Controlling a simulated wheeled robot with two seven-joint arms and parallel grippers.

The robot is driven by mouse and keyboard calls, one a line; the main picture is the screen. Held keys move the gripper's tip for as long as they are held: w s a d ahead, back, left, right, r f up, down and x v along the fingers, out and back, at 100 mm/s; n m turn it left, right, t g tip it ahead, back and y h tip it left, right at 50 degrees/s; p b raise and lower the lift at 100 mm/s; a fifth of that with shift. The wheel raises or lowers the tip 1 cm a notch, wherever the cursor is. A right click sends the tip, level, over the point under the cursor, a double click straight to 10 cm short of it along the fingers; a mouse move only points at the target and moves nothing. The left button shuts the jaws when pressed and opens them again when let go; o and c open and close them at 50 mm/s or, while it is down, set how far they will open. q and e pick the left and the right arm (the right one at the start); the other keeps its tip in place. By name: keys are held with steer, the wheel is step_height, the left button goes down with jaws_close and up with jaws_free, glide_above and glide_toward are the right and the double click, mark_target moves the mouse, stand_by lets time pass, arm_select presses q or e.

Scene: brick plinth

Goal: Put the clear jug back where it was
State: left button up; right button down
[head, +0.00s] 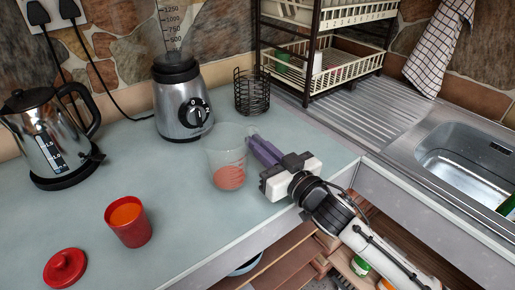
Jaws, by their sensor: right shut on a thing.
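The clear jug (226,150) is upright over the middle of the grey-blue counter, with red marks on its side and something orange-red in its lower part. I cannot tell whether its base touches the counter. My right gripper (254,139) reaches in from the lower right, its purple fingers shut on the jug's right side. The fingertips are partly hidden at the jug. My left gripper is not in view.
A red cup (128,228) with orange contents and a red lid (65,268) are at the front left. A kettle (47,140), a blender (181,105) and a black wire holder (252,92) stand behind. A dish rack (325,75) and sink (465,155) are right. The counter's left middle is clear.

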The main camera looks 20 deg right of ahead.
steer(key=shift+f, duration=0.25)
steer(key=shift+f, duration=0.1)
steer(key=c, duration=1.9)
jaws_free()
steer(key=b+v, duration=0.1)
steer(key=v, duration=1.1)
